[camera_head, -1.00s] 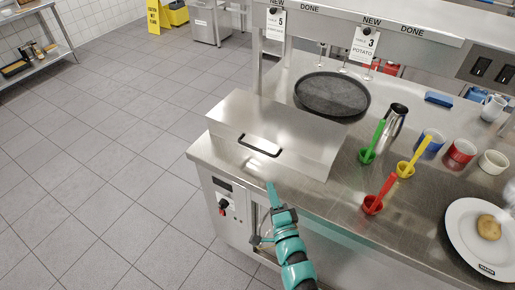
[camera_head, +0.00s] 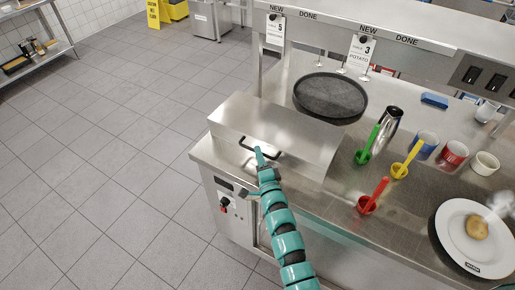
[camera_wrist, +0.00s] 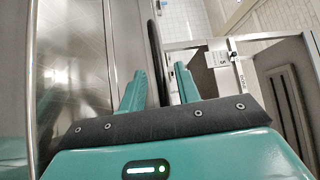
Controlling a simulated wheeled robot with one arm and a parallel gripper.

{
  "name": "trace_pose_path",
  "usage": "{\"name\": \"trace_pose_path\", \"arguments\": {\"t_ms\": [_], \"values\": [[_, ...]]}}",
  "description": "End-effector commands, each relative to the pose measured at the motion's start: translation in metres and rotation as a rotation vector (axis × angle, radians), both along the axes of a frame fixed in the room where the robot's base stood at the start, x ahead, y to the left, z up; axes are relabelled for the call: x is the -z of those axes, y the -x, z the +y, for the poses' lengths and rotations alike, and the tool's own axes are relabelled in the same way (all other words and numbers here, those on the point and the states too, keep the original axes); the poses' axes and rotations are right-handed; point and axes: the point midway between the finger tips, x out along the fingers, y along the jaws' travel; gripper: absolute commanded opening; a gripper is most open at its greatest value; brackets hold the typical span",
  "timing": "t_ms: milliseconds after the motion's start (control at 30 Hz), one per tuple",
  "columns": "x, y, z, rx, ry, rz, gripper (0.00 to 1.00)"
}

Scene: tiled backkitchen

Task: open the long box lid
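The long metal box with its lid (camera_head: 290,128) stands closed at the left end of the steel counter. A black bar handle (camera_head: 243,149) sits on the lid's front face. My gripper (camera_head: 259,155) is at the handle and covers its middle in the head view. In the wrist view, my gripper (camera_wrist: 160,92) has its two teal fingers spread apart. The black handle (camera_wrist: 155,50) runs between the fingers there, with gaps visible on both sides. The lid's steel face (camera_wrist: 75,70) fills the left of the wrist view.
Behind the box lies a black round pan (camera_head: 330,97). Open tiled floor (camera_head: 110,140) lies left.

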Motion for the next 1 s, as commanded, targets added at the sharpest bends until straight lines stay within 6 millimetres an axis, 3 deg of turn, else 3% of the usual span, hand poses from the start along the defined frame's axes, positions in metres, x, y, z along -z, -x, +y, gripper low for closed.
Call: {"name": "trace_pose_path", "arguments": {"t_ms": [233, 633, 800, 1000], "values": [[-0.003, -0.019, 0.007, 0.000, 0.003, 0.001, 0.32], [-0.003, -0.023, 0.008, -0.001, 0.001, 0.001, 0.32], [-0.003, -0.023, 0.008, -0.001, 0.001, 0.001, 0.00], [-0.003, -0.023, 0.008, -0.001, 0.002, 0.002, 0.00]]}}
